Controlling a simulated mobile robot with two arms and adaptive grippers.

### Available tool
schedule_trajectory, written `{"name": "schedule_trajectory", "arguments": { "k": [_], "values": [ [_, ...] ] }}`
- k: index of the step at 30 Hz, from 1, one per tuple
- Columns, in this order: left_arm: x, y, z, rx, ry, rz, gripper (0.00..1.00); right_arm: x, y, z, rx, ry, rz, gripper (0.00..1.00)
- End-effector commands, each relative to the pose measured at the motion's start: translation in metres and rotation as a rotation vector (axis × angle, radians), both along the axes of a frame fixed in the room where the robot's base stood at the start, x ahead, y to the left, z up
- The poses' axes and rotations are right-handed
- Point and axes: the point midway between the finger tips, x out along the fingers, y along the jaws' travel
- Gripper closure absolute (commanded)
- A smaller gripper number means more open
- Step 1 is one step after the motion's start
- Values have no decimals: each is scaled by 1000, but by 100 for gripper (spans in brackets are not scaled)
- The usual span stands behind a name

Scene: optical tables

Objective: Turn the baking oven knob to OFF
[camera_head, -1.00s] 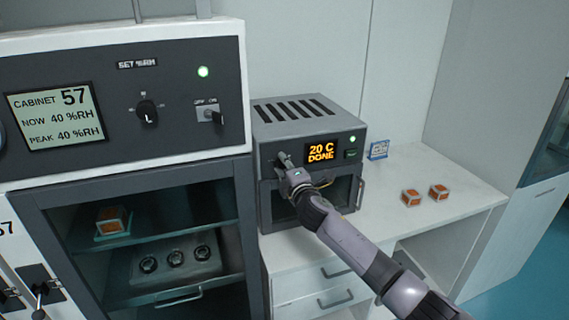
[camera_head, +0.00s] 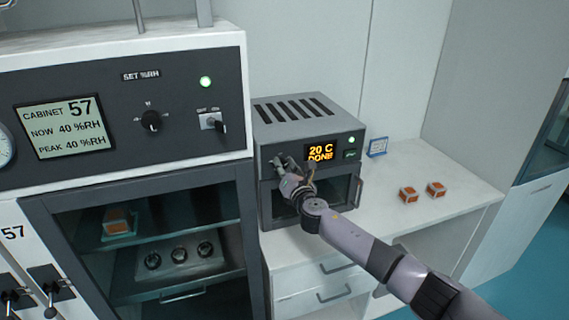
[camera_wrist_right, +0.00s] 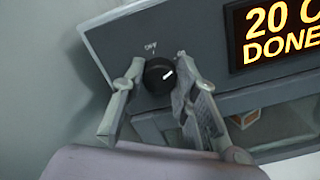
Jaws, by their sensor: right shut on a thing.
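The baking oven (camera_head: 308,128) is a grey box on the bench, with a lit display (camera_head: 320,152) reading "20 C DONE". Its black knob (camera_wrist_right: 158,76) shows in the right wrist view, left of the display (camera_wrist_right: 275,35). The knob's white pointer aims up and right, away from the OFF label (camera_wrist_right: 150,47) above it. My right gripper (camera_wrist_right: 155,95) is shut on the knob, one finger on each side. In the head view, my right gripper (camera_head: 294,170) is at the oven's front and mostly hides the knob. My left gripper is not in view.
A humidity cabinet (camera_head: 122,50) with its own dial and switch stands left of the oven. Two orange-and-white cubes (camera_head: 409,194) (camera_head: 435,189) and a small blue-framed sign (camera_head: 377,147) are on the bench to the right. An orange block (camera_wrist_right: 245,116) shows behind the oven's window.

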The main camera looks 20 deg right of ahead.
Motion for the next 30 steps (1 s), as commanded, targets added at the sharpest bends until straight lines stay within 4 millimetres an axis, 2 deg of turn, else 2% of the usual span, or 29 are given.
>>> {"name": "schedule_trajectory", "arguments": {
  "k": [30],
  "values": [
    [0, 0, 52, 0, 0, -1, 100, -1, 2, -1, -935, -27, 3, 100]
  ]
}}
